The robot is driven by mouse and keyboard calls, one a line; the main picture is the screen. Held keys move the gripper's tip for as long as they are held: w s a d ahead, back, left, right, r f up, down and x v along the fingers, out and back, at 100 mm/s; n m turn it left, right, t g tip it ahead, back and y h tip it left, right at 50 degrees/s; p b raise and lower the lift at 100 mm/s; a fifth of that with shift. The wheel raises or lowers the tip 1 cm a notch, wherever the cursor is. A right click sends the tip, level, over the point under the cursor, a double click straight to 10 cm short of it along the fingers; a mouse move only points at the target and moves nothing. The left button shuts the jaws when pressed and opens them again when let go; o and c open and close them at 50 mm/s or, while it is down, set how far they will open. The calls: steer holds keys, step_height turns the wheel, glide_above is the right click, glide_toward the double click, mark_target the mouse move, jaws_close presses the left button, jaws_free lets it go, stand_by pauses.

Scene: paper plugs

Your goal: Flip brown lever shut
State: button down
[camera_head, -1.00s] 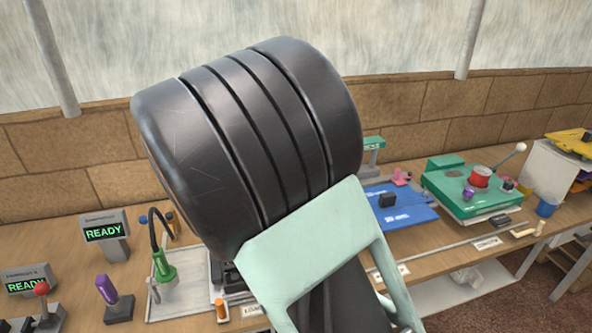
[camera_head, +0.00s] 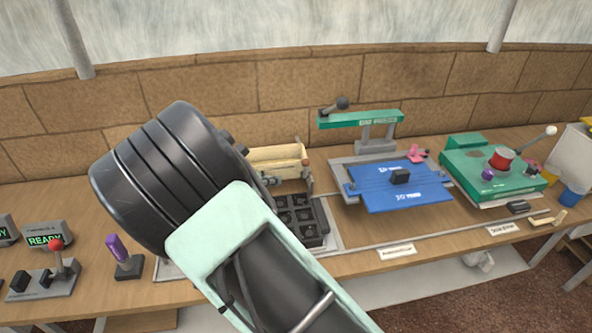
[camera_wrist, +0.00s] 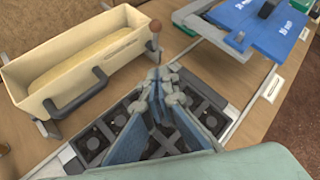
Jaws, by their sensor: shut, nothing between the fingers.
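A cream hopper box (camera_wrist: 85,65) stands at the upper left in the wrist view, with a dark grey handle on its near side. A lever with a brown ball knob (camera_wrist: 155,26) stands upright at its right end. In the head view, the hopper (camera_head: 272,154) and the reddish-brown knob (camera_head: 304,162) show just right of my arm. My gripper (camera_wrist: 158,78) is shut and empty over the dark tray, its tips close below the knob in the picture. I cannot tell whether they touch the lever. In the head view my arm hides the gripper.
A dark tray with square cells (camera_head: 306,222) sits in front of the hopper. A purple-handled lever (camera_head: 117,248) and a red-knobbed lever (camera_head: 57,246) stand to the left.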

steer(key=p, duration=0.1)
glide_toward(305, 168)
steer(key=f, duration=0.1)
steer(key=d+f, duration=0.1)
steer(key=f, duration=0.1)
steer(key=shift+d+f, duration=0.2)
steer(key=shift+f, duration=0.15)
steer(key=shift+w+d+r+p, duration=0.15)
steer(key=shift+w+p, duration=0.05)
steer(key=shift+w, duration=0.4)
steer(key=shift+w+d+r+p, duration=0.15)
steer(key=shift+w+d+p, duration=0.1)
steer(key=shift+w, duration=0.4)
steer(key=shift+w+d+r+p, duration=0.1)
steer(key=shift+w+p, duration=0.1)
steer(key=shift+w, duration=0.4)
steer(key=shift+d+r+y, duration=0.1)
steer(key=shift+d+y, duration=0.1)
steer(key=shift+y, duration=0.1)
